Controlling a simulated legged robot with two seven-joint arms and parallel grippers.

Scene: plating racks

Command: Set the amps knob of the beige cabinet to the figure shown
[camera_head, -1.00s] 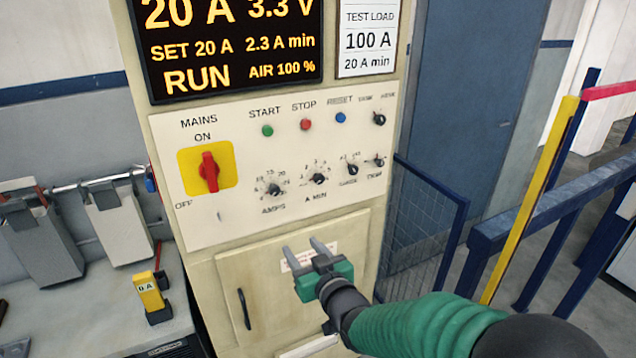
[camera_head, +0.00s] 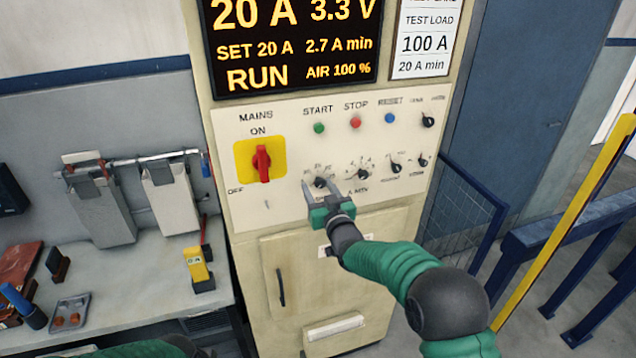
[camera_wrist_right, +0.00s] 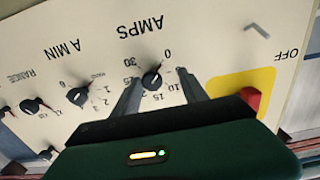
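The beige cabinet (camera_head: 222,130) stands ahead with a white control panel. Its black amps knob (camera_head: 320,182) sits at the panel's lower middle; in the right wrist view the knob (camera_wrist_right: 152,78) shows upside down inside a dial of figures. My right gripper (camera_head: 319,176) is open, with one finger on each side of the amps knob; gaps show, and I cannot tell whether either finger touches. The display (camera_head: 290,48) reads 20 A, 3.3 V, SET 20 A, 2.7 A min, RUN. A white card (camera_head: 426,40) reads TEST LOAD 100 A, 20 A min. My left gripper is out of view.
The red mains switch (camera_head: 261,163) is left of the amps knob, and the A MIN knob (camera_head: 362,174) is right of it. START, STOP and RESET buttons are above. A bench (camera_head: 150,290) with a yellow block (camera_head: 197,266) stands left. A blue mesh guard (camera_head: 462,208) is right.

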